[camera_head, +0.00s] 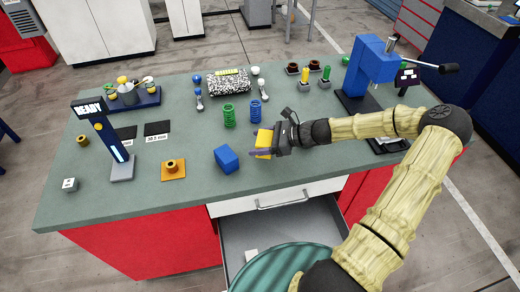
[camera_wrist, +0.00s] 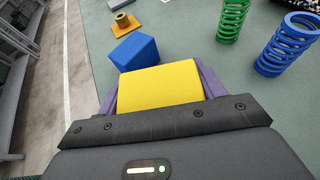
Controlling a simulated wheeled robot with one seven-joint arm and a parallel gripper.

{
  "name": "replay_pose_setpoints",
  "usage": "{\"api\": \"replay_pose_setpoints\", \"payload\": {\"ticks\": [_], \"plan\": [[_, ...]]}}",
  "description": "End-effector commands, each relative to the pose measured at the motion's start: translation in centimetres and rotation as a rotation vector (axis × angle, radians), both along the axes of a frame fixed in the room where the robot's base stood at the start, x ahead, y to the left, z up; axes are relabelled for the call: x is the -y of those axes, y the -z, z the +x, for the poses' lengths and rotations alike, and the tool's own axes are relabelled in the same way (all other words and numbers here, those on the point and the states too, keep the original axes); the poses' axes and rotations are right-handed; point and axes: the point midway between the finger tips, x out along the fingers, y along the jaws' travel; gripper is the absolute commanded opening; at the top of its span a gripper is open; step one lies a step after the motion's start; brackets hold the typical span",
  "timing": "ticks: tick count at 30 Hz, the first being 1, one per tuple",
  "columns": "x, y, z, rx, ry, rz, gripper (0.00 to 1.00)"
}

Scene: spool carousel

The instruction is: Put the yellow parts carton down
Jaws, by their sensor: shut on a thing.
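The yellow parts carton (camera_head: 264,141) is a small yellow box held over the workbench near its front edge. It fills the lower middle of the wrist view (camera_wrist: 160,86). My gripper (camera_head: 264,146) is shut on the carton, with a purple finger on each side of it in the wrist view (camera_wrist: 158,92). A blue box (camera_head: 227,158) stands on the bench just left of the carton, and it shows beyond the carton in the wrist view (camera_wrist: 135,51). I cannot tell whether the carton touches the bench top.
Green (camera_head: 229,116) and blue (camera_head: 256,113) springs stand behind the carton. An orange flanged piece (camera_head: 173,169) and the READY post (camera_head: 115,145) stand left. A drawer (camera_head: 275,232) hangs open below the front edge.

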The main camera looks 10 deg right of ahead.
Motion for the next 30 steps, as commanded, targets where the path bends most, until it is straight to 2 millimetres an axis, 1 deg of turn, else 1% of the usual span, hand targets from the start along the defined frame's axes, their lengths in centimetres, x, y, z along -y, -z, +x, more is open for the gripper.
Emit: {"api": "replay_pose_setpoints", "payload": {"ticks": [5,7,16,26,27,29,30], "plan": [[0.0,0.0,0.0,0.000,0.000,0.001,0.39],[0.0,0.3,0.0,-0.001,0.001,0.002,0.39],[-0.1,3.9,0.0,-0.002,0.000,0.003,0.39],[0.0,4.2,0.0,-0.001,-0.001,0.001,0.39],[0.0,4.3,0.0,-0.002,0.001,0.001,0.70],[0.0,4.3,0.0,-0.001,0.000,0.000,0.82],[0.0,4.3,0.0,-0.001,0.000,0.000,0.90]]}}
